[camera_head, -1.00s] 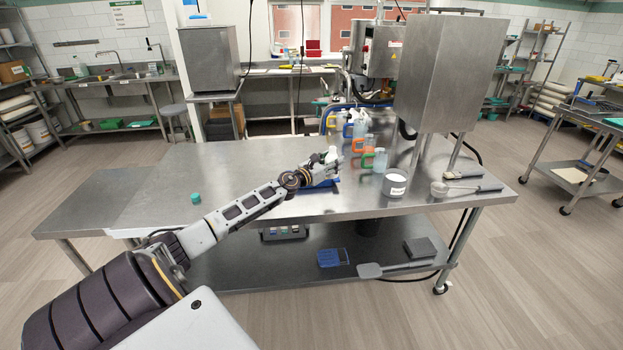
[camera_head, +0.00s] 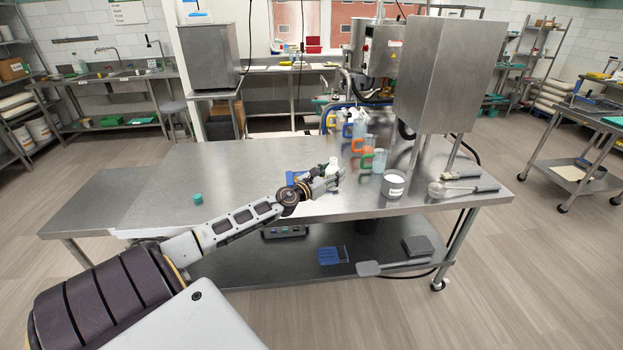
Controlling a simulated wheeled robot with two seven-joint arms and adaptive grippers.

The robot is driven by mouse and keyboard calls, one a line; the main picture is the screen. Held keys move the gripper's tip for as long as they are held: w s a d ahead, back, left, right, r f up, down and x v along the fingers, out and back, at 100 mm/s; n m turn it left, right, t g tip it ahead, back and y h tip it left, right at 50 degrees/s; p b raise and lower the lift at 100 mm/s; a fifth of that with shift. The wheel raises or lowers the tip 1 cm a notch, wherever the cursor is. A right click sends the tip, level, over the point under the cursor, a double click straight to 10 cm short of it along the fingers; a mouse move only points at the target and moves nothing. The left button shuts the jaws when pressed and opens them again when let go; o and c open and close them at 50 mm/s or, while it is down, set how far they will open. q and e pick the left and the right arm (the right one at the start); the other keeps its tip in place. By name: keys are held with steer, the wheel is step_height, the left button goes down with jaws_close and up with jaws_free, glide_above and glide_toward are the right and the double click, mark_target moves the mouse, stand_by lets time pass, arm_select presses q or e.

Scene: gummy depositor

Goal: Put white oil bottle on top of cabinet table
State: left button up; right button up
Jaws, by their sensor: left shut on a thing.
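The white bottle (camera_head: 333,165) is small in the head view, near the middle of the picture above the steel table (camera_head: 240,165). My left gripper (camera_head: 334,180) reaches in from the left and is shut on the white bottle, which stands up roughly upright at its fingers. The gripper and arm hide the bottle's lower part. I cannot tell whether the bottle touches the table. My right gripper is not in view.
A blue object (camera_head: 297,176) lies beside my gripper. Orange-handled and green-handled jugs (camera_head: 379,160), a white tub (camera_head: 393,186) and a scoop (camera_head: 440,189) stand to the right. A tall steel cabinet (camera_head: 445,75) rises behind them. A green cap (camera_head: 198,198) sits left; the table's left part is clear.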

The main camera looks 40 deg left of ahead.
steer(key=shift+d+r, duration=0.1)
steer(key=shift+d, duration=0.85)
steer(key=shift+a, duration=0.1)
